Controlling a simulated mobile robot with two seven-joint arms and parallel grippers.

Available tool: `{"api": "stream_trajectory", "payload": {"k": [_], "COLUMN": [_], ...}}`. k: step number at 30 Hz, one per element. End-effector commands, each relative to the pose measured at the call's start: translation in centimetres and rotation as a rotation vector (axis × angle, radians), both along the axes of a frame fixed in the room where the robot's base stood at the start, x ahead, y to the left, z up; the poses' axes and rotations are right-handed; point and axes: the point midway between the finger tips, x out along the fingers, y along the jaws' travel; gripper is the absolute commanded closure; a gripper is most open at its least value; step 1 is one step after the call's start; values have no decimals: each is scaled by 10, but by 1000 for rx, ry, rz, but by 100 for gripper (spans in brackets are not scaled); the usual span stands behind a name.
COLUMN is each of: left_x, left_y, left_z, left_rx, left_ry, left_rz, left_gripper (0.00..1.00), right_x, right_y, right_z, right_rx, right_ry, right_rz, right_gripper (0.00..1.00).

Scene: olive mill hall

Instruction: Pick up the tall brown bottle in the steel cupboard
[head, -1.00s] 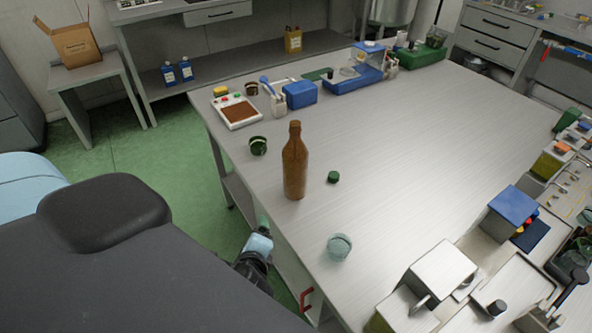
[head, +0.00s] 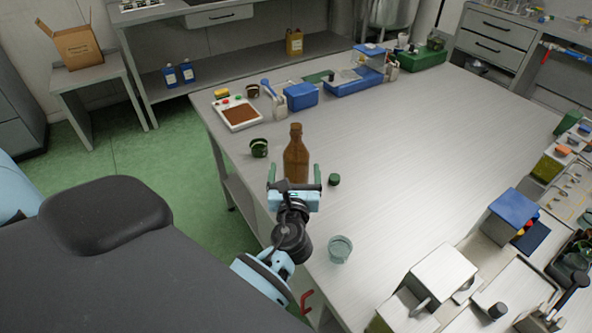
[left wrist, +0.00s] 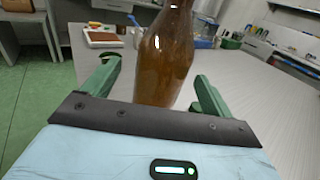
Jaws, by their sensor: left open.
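The tall brown bottle (head: 296,157) stands upright on the steel table top (head: 400,140), near its left edge. It is not inside a cupboard in these views. My left gripper (head: 296,180) is open, with its two green fingers on the near side of the bottle. In the left wrist view the bottle (left wrist: 167,60) rises ahead between the open fingers (left wrist: 158,90), with room on both sides. The gripper hides the bottle's base in the head view. My right gripper is not in view.
A small green cap (head: 334,180) lies just right of the bottle, and a dark green jar (head: 259,148) stands to its left. A clear glass (head: 340,249) stands nearer. The table's middle is clear.

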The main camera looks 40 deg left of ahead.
Motion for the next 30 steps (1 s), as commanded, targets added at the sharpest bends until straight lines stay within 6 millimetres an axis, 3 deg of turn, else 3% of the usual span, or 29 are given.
{"api": "stream_trajectory", "payload": {"k": [7, 16, 26, 30], "left_x": [9, 43, 48, 48], "left_y": [6, 26, 29, 29], "left_z": [0, -1, -1, -1], "left_rx": [-2, -1, -3, -3], "left_ry": [-1, 0, 1, 1], "left_rz": [1, 1, 1, 1], "left_gripper": [14, 14, 14, 31], "right_x": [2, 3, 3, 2], "right_y": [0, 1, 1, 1], "right_z": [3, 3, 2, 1], "right_rx": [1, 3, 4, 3], "right_ry": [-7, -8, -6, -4], "right_rz": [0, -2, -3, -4], "right_gripper": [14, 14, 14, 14]}}
